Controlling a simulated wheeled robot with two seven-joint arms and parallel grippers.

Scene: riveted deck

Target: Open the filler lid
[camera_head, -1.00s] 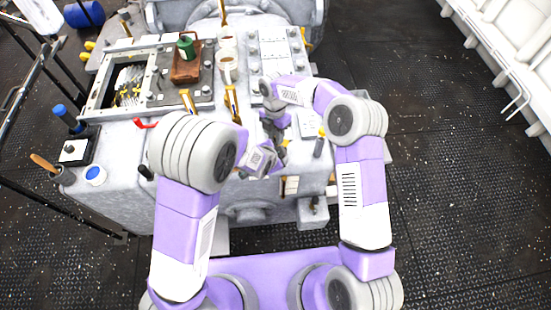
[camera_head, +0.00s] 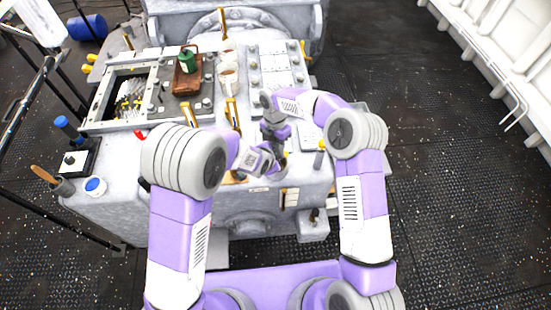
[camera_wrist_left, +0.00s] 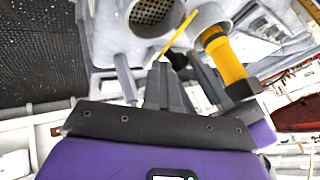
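In the left wrist view a grey round neck with a perforated strainer (camera_wrist_left: 152,12) shows at the top, with a grey rounded part (camera_wrist_left: 205,16) beside it that may be the filler lid. A thin yellow rod (camera_wrist_left: 178,38) crosses in front of the neck. My left gripper (camera_wrist_left: 163,68) has its dark fingers close together just below the neck, near the rod's lower end; contact cannot be told. In the head view my left gripper (camera_head: 276,162) is low over the machine's near edge. The lid is not distinguishable there.
A yellow cylinder (camera_wrist_left: 223,56) stands close right of my left fingers. A blue-topped pot (camera_head: 95,187) stands left. Open floor lies right.

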